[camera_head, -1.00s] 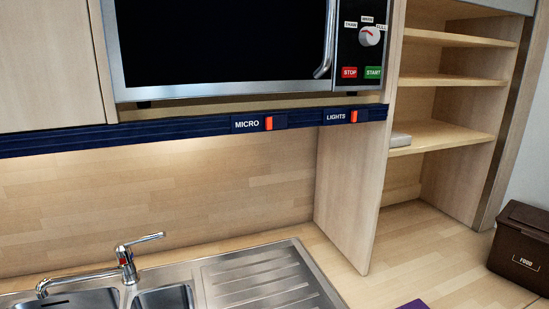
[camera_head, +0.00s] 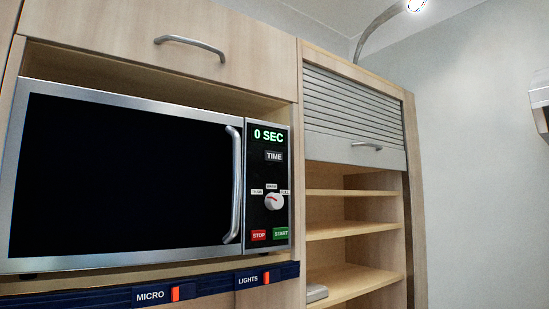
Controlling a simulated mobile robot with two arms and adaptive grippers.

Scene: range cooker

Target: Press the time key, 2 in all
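The time key (camera_head: 274,156) is a dark key marked TIME on the microwave's control panel. It sits just under the green display (camera_head: 268,136), which reads 0 SEC. The microwave (camera_head: 120,175) is shut, with a dark door and a vertical silver handle at the door's right edge. Below the time key are a white dial (camera_head: 274,202), a red STOP key (camera_head: 258,236) and a green START key (camera_head: 281,233). Neither of my grippers shows in the head view.
A dark blue rail (camera_head: 210,284) under the microwave carries red MICRO (camera_head: 176,294) and LIGHTS (camera_head: 266,277) switches. A closed cupboard with a handle (camera_head: 190,45) is above. Open shelves (camera_head: 350,230) and a roller shutter (camera_head: 350,108) stand to the right. No obstacle shows before the panel.

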